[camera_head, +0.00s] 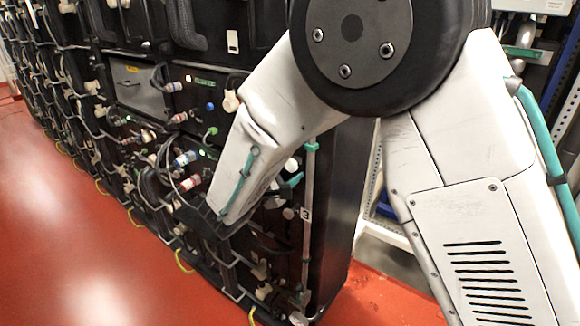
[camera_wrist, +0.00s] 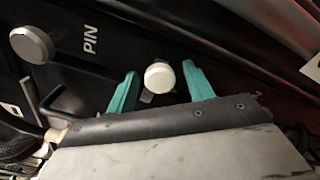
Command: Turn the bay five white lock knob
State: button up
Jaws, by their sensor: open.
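In the wrist view a round white knob (camera_wrist: 160,77) stands out from a dark panel. My gripper (camera_wrist: 160,84) has its two teal fingers apart, one on each side of this knob. A gap shows between the knob and the right finger; the left finger is closer to the knob, and I cannot tell whether it touches. No bay number is readable, so I cannot tell which bay this is.
A grey round knob (camera_wrist: 32,44) sits at the upper left of the wrist view, beside the printed word PIN (camera_wrist: 90,38). A black bent handle or cable (camera_wrist: 55,103) is below it. In the head view, cables and connectors (camera_head: 185,160) crowd the rack front. The red floor (camera_head: 70,230) is clear.

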jog(key=v, duration=0.7)
jog(key=shift+s+a, duration=0.1)
